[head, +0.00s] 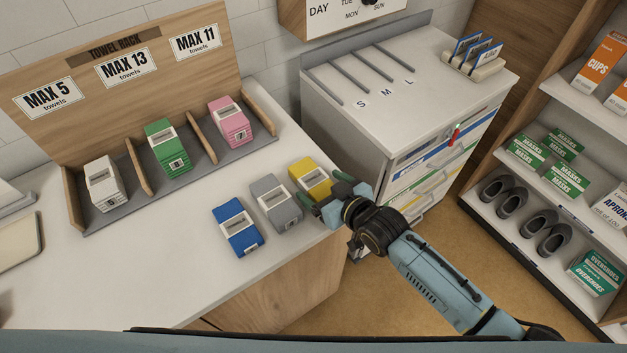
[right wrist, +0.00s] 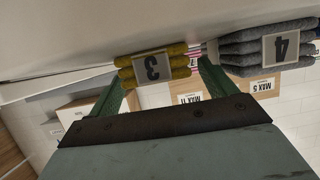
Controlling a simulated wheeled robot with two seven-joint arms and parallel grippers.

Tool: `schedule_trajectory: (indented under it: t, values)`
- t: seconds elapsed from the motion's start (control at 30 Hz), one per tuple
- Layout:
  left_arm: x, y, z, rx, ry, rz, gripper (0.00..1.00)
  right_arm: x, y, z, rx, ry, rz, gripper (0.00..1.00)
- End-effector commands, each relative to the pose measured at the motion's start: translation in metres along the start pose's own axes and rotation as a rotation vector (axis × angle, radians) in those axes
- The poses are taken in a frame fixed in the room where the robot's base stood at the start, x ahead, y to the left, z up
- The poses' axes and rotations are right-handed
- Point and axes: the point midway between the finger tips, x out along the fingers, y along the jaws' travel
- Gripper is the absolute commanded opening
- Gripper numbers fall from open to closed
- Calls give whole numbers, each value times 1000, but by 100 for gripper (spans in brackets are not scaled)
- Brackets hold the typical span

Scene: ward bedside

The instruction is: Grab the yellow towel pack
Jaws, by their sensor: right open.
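The yellow towel pack (head: 309,175) lies on the white counter, at the right end of a loose row near the counter's edge. In the right wrist view the yellow pack (right wrist: 153,66) shows a tag marked 3. My right gripper (head: 325,190) is open at the pack's near right end. In the wrist view its green fingers (right wrist: 160,84) stand to either side of the pack's end, with no clear grip on it. The right-hand finger there is close to the grey towel pack (right wrist: 265,48); whether they touch I cannot tell. My left gripper is out of view.
The grey pack (head: 276,202) and a blue pack (head: 237,228) lie left of the yellow one. A wooden towel rack (head: 85,139) behind holds white (head: 104,184), green (head: 168,148) and pink (head: 229,121) packs.

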Motion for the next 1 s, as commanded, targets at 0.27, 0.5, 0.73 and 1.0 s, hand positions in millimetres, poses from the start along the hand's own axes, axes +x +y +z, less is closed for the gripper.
schedule_trajectory:
  t: [0.27,0.5,0.73,1.0]
  values:
    - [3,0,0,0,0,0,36,24,0,0,-1,0,-1,84]
    - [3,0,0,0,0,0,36,24,0,0,-1,0,-1,81]
    - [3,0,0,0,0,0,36,23,0,0,-1,0,0,51]
    - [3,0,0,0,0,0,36,23,0,0,-1,1,0,34]
